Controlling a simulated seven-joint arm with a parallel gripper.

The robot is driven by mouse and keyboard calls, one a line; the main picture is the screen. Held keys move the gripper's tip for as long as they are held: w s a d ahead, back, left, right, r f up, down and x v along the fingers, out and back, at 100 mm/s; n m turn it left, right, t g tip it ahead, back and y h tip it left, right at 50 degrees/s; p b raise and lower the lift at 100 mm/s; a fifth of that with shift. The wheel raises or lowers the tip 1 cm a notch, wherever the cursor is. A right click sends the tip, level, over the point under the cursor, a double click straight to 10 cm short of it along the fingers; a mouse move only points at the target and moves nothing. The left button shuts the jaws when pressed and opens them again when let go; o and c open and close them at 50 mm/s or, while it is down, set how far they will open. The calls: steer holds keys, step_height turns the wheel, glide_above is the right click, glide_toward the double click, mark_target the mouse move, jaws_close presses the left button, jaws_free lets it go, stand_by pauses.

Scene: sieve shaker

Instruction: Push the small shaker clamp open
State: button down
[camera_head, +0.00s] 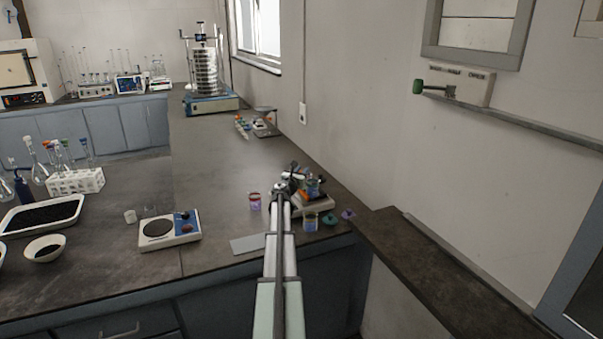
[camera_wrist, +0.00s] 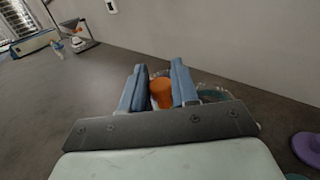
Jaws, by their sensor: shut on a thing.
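My gripper (camera_head: 288,178) is at the far end of my outstretched arm, over the right part of the bench. In the wrist view its two blue fingers (camera_wrist: 158,90) are closed around an orange piece (camera_wrist: 162,95). I cannot tell whether this piece is part of the small shaker clamp. A small device with a pale base (camera_head: 318,204) stands partly hidden beside the gripper, with orange and blue parts on it. A clear round rim (camera_wrist: 215,92) shows behind the right finger. No clamp can be made out clearly.
A tall sieve shaker (camera_head: 207,72) with a blue base stands at the back. The wall borders the right side.

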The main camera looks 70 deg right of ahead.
steer(key=shift+w+a, duration=0.95)
steer(key=shift+a, duration=0.05)
steer(key=c, duration=1)
jaws_free()
steer(key=shift+a, duration=0.15)
steer(key=a, duration=1.3)
steer(key=shift+a, duration=0.25)
steer(key=shift+w+a, duration=0.1)
